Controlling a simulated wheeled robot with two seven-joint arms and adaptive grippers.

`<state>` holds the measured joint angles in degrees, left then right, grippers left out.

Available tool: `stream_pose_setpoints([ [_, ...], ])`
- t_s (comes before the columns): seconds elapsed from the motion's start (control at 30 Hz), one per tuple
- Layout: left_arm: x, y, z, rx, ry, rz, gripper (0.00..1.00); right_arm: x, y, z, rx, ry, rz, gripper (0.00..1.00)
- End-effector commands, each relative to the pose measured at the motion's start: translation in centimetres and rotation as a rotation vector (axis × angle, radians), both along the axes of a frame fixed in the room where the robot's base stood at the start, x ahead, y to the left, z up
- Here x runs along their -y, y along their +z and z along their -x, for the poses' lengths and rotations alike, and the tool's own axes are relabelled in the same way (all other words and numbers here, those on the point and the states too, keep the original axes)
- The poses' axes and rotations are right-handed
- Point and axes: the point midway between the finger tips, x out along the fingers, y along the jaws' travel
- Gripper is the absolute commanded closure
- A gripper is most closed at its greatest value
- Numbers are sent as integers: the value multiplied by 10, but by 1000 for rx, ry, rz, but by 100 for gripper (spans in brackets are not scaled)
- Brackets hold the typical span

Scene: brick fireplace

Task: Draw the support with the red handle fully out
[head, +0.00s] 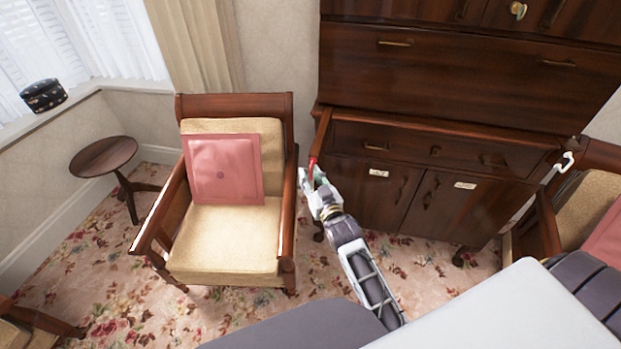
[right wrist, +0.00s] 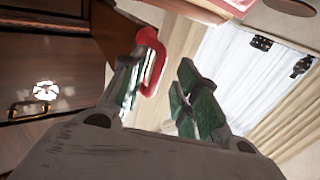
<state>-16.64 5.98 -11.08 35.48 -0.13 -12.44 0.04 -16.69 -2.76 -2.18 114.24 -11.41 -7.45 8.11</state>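The red handle (head: 313,163) is at the front end of a narrow wooden support (head: 322,130), which sticks out from the left side of the dark wooden cabinet (head: 440,145). My right gripper (head: 319,184) is at the handle. In the right wrist view, the red handle (right wrist: 153,62) curves by the tip of the left-hand finger, and the wooden support (right wrist: 118,36) runs off behind it. The two green-padded fingers (right wrist: 165,90) stand apart, with a gap between them. Whether the handle touches the finger I cannot tell. My left gripper is not in view.
An armchair (head: 224,240) with a pink cushion stands close left of the gripper. A white hook-shaped handle (head: 566,160) is at the cabinet's right, near another chair (head: 596,160). A small round table (head: 103,157) stands at the left. Patterned carpet (head: 415,265) lies in front of the cabinet.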

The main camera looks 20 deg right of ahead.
Motion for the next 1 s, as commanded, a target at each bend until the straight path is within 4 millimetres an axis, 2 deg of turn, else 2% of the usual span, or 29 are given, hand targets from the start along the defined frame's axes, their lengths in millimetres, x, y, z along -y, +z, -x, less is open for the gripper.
stream_pose_setpoints([
  [0.03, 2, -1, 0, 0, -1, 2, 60, 0, -10, 3, -20, 0, -1, 70],
  [0.37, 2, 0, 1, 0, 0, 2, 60, 1, -10, 11, -20, -1, 0, 70],
  [1.0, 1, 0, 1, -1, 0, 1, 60, -1, -4, 62, -9, 0, 0, 70],
])
